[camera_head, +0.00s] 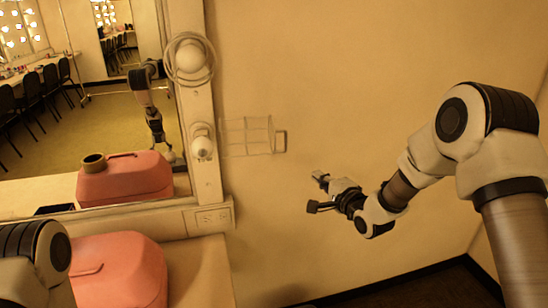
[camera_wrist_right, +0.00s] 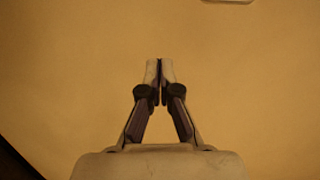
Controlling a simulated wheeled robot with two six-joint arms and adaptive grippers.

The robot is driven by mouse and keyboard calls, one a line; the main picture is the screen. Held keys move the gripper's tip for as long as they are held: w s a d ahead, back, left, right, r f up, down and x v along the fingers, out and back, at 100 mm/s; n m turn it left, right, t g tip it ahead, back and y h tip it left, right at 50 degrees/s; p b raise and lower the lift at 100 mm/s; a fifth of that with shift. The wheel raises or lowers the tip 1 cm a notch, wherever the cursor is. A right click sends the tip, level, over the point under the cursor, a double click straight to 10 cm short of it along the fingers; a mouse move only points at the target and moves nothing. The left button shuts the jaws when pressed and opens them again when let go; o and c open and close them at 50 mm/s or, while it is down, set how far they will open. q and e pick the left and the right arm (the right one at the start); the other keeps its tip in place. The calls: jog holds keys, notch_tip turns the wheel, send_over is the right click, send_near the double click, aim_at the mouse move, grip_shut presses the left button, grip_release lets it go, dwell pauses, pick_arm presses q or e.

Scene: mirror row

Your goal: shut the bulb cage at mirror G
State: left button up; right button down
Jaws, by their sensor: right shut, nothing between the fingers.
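The wire bulb cage (camera_head: 248,136) stands open, swung out to the right of the mirror frame, with a small tab (camera_head: 281,141) on its far right end. The lower bulb (camera_head: 203,147) on the frame is uncovered beside it. My right gripper (camera_head: 316,193) is below and right of the cage, apart from it. In the right wrist view its fingertips (camera_wrist_right: 160,67) meet, with nothing between them. A pale edge (camera_wrist_right: 228,1) at the top of that view is cut off; I cannot tell what it is. The mirror's letter is not legible. My left gripper is out of view.
An upper bulb (camera_head: 189,58) sits behind round wire on the mirror frame (camera_head: 206,110). A pink container (camera_head: 120,270) stands on the counter (camera_head: 205,275), and the mirror shows its reflection. An outlet (camera_head: 212,218) is below the frame. The wall (camera_head: 330,80) is bare.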

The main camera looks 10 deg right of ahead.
notch_tip(320, 180, up, 8)
jog(key=r+t+p, duration=0.1)
pick_arm(q)
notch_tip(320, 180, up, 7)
jog(key=p, duration=0.5)
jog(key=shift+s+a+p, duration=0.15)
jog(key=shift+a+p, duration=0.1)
jog(key=shift+p, duration=0.05)
pick_arm(e)
jog(key=w+a+f, duration=0.1)
jog(key=w+a, duration=0.4)
jog(key=w, duration=0.2)
jog(key=shift+w+f, duration=0.35)
jog(key=shift+w, duration=0.05)
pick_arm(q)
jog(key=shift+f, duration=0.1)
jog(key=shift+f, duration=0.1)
pick_arm(e)
jog(key=shift+a, duration=0.1)
